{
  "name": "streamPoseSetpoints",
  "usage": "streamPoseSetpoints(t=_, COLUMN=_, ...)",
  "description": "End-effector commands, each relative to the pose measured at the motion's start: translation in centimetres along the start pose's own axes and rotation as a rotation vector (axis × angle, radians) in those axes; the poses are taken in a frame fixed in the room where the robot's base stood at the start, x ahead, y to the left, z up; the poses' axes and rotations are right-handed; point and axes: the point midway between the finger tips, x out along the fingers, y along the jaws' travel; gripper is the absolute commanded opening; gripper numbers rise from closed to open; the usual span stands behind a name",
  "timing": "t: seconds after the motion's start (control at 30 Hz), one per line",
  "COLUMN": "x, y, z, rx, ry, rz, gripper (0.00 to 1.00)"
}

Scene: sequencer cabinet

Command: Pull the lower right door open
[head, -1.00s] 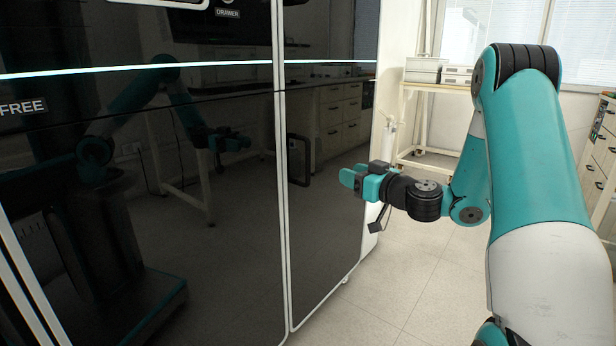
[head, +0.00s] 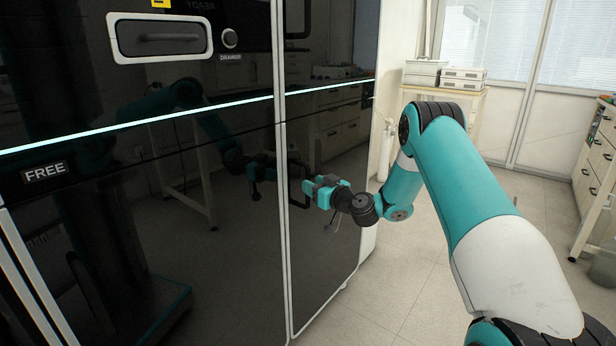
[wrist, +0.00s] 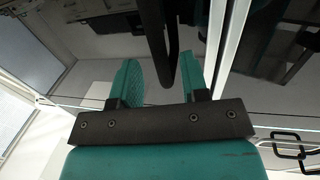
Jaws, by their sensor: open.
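The lower right door (head: 318,262) is a glossy black panel with a pale edge, right of the cabinet's vertical seam, and it looks shut. Its dark upright bar handle (head: 292,186) stands near the door's left edge. My gripper (head: 307,187) is at the handle, in front of the door. In the wrist view the handle bar (wrist: 157,40) comes down between the two teal fingers of my open gripper (wrist: 172,68). Gaps show on both sides of the bar, and I cannot tell whether either finger touches it.
The larger black door (head: 200,260) left of the seam mirrors my arm. A drawer handle (head: 162,38) and round knob (head: 229,38) sit above the light strip. A bench with boxes (head: 445,78) stands behind. Pale floor (head: 400,290) is clear right of the cabinet.

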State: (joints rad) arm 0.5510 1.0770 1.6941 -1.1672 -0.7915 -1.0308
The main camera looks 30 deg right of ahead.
Motion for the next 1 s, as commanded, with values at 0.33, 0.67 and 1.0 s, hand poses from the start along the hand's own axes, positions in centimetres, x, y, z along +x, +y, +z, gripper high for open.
streamPoseSetpoints(t=0.33, x=3.1, y=0.0, z=0.0, rx=0.0, ry=0.0, rz=0.0, gripper=0.41)
streamPoseSetpoints(t=0.67, x=3.1, y=0.0, z=0.0, rx=0.001, ry=0.0, rz=0.0, gripper=0.2)
streamPoseSetpoints(t=1.0, x=3.1, y=-0.1, z=0.0, rx=0.0, ry=0.0, rz=-0.006, gripper=0.0)
